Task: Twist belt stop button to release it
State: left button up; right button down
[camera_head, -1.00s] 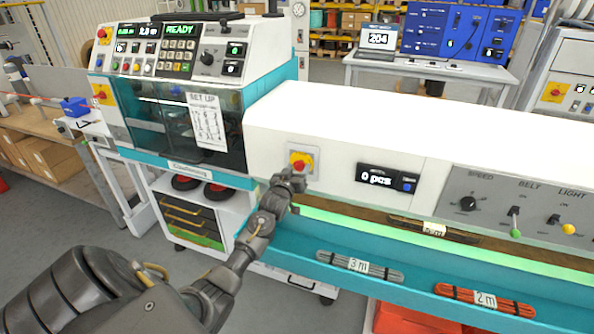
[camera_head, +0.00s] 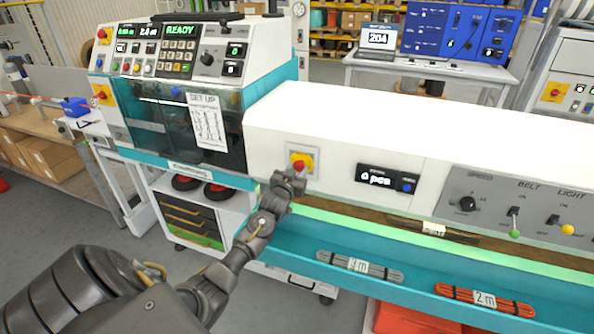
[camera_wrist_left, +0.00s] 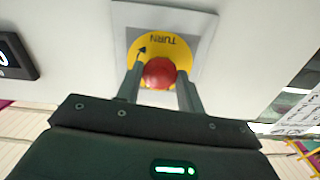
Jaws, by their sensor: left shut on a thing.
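The belt stop button is a red knob (camera_wrist_left: 159,73) on a yellow disc marked TURN with an arrow, on a grey plate on the white belt housing. In the head view the red button (camera_head: 299,167) shows just above my left gripper (camera_head: 290,180). In the left wrist view my left gripper (camera_wrist_left: 160,88) has one finger on each side of the red knob and is shut on it. My right gripper is not in view.
A counter display (camera_head: 385,179) sits right of the button. A panel with a speed knob and belt and light switches (camera_head: 515,210) is further right. Below, a teal tray (camera_head: 420,275) holds a grey 3 m bundle (camera_head: 359,266) and an orange 2 m bundle (camera_head: 485,299).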

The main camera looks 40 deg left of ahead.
pick_arm(q)
jog(key=shift+m, duration=2.1)
jog(key=o, duration=1)
jog(key=shift+s, duration=0.1)
jog(key=shift+s+d+f, duration=0.15)
jog(key=shift+s, duration=0.2)
jog(key=b+v, duration=0.2)
jog(key=v, duration=0.8)
